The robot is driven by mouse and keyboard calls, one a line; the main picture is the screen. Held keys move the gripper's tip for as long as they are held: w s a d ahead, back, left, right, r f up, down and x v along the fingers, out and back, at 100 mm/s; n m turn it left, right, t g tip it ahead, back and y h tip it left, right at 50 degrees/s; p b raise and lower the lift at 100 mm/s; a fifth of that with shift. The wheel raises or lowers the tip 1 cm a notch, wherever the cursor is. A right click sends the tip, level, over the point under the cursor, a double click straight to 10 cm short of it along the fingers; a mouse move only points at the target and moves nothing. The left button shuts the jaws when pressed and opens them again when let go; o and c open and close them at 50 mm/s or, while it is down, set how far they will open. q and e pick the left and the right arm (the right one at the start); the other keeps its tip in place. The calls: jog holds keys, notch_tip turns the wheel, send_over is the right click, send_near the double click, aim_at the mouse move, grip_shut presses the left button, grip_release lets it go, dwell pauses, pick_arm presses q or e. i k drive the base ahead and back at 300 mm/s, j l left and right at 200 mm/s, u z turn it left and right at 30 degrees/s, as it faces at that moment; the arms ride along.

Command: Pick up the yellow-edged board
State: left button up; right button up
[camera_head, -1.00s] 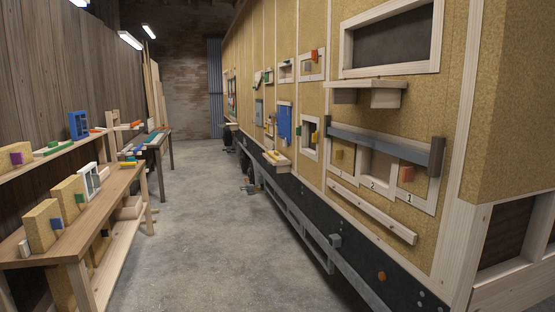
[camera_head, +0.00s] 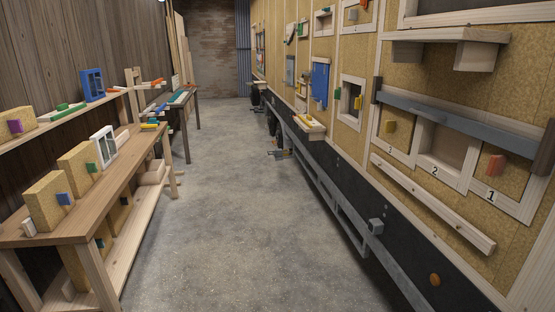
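No board with a clearly yellow edge can be made out. Several thick tan boards with coloured blocks on them are in view. On the left bench stand one with a blue block (camera_head: 46,207) and one with a green block (camera_head: 80,172). One with a purple block (camera_head: 12,128) sits on the shelf behind. In the right wall, the panel marked 3 (camera_head: 389,142) bears a yellow block (camera_head: 390,126). A small yellow piece (camera_head: 357,103) shows at a framed wall opening farther off. Neither of my grippers is in view.
The wooden bench (camera_head: 125,160) runs along the left, with a white frame (camera_head: 103,145) on it. A grey bar (camera_head: 460,120) crosses the numbered openings on the right wall. Ledges (camera_head: 445,35) jut out from that wall. The concrete aisle (camera_head: 240,200) between is clear.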

aim_at(309, 119)
jog(key=i+z, duration=0.15)
jog(key=i, duration=2.4)
